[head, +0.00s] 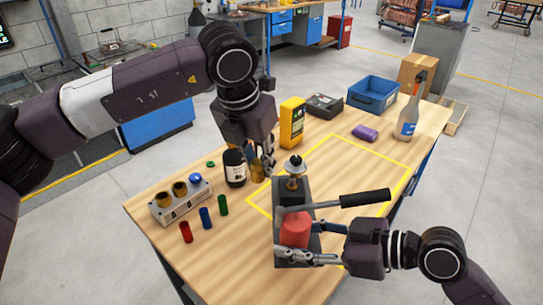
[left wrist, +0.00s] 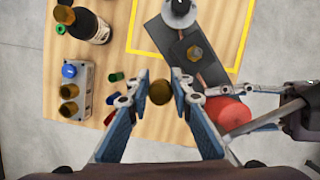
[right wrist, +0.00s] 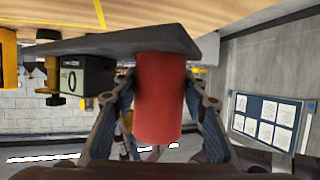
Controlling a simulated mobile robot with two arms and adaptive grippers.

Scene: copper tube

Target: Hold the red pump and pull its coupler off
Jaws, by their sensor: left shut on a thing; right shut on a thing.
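The red pump (head: 295,230) stands on a dark base on the wooden table, with a lever and black handle (head: 365,198) reaching right. My right gripper (head: 294,246) is shut around its red cylinder, which fills the jaws in the right wrist view (right wrist: 158,98). My left gripper (head: 257,160) is shut on the brass coupler (head: 258,172), left of the pump. In the left wrist view the coupler (left wrist: 160,92) sits between the fingertips, apart from the pump.
A grey holder (head: 180,203) with brass pieces and a blue knob stands at left. Near it are a dark bottle (head: 235,168) and red, blue and green cylinders. A yellow meter (head: 292,122), blue bin (head: 373,94) and spray bottle (head: 408,115) stand further back.

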